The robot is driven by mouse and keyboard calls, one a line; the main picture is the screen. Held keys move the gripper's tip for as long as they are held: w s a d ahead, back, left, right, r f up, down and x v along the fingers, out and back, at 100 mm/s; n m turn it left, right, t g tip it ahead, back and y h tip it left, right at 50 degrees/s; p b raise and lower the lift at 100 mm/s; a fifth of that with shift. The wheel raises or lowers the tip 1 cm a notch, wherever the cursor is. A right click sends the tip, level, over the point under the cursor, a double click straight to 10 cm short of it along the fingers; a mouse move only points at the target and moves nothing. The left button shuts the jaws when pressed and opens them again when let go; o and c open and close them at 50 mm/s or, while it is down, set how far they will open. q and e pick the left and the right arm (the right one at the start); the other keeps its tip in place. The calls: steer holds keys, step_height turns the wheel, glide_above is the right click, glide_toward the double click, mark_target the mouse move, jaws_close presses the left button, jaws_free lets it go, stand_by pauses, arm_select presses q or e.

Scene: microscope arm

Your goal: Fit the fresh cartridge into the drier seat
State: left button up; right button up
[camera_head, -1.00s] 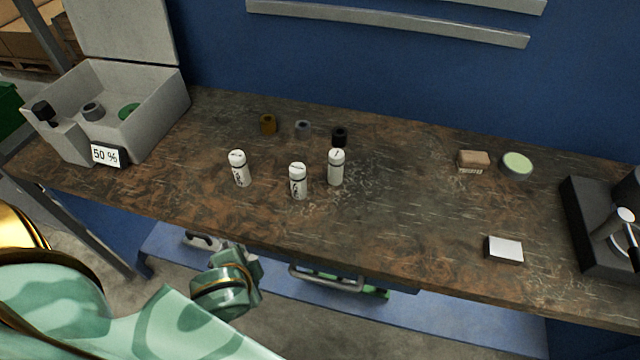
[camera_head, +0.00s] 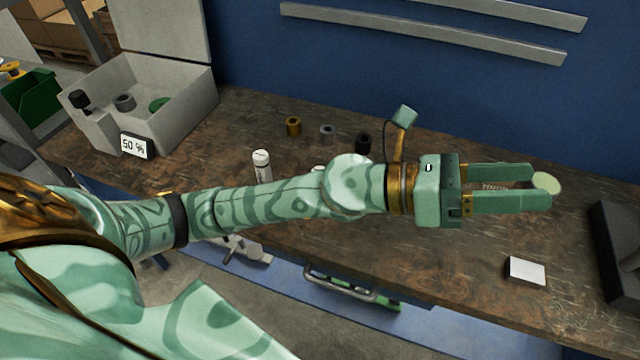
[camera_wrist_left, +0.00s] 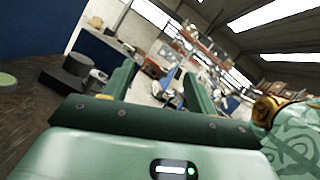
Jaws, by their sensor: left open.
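A grey open box (camera_head: 196,105) with a 50 % display (camera_head: 137,146) stands at the back left. In it are a black knob (camera_head: 79,99), a grey ring-shaped part (camera_head: 125,102) and a green disc (camera_head: 159,104). Three small cylinders stand on the bench: brown (camera_head: 293,126), grey (camera_head: 327,134) and black (camera_head: 363,143). I cannot tell which thing is the fresh cartridge. One white-capped vial (camera_head: 262,166) shows; my left arm mostly hides the others. My left gripper (camera_head: 540,187) is open and empty, over the bench's right part, well away from box and cylinders. My right gripper is out of view.
A pale green round dish (camera_head: 549,183) lies behind the left fingertips. A white-topped small box (camera_head: 525,270) lies near the front edge. A dark device (camera_head: 612,240) stands at the right; its black body also shows in the left wrist view (camera_wrist_left: 65,76).

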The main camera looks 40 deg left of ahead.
arm_select(q)
steer(key=w+a+f+m+g+y, duration=0.1)
steer(key=a+f+m+g+y, duration=0.65)
steer(key=f+m+y, duration=0.55)
steer(key=w+a+r+y, duration=0.2)
steer(key=w+a+y, duration=0.15)
steer(key=a, duration=0.75)
steer(key=w+a+r+y, duration=0.15)
steer(key=a+y, duration=0.25)
steer(key=a, duration=0.8)
steer(key=shift+m, duration=0.3)
steer(key=f+b, duration=0.1)
steer(key=f, duration=0.2)
steer(key=f+b, duration=0.1)
steer(key=f, duration=0.2)
steer(key=f+b, duration=0.1)
steer(key=f, duration=0.3)
steer(key=shift+w+d+f, duration=0.1)
steer(key=shift+w+d, duration=0.1)
steer(key=shift+w, duration=0.1)
step_height(320, 180, down, 6)
steer(key=shift+s+b, duration=0.15)
steer(key=shift+b, duration=0.9)
steer(key=shift+c, duration=0.4)
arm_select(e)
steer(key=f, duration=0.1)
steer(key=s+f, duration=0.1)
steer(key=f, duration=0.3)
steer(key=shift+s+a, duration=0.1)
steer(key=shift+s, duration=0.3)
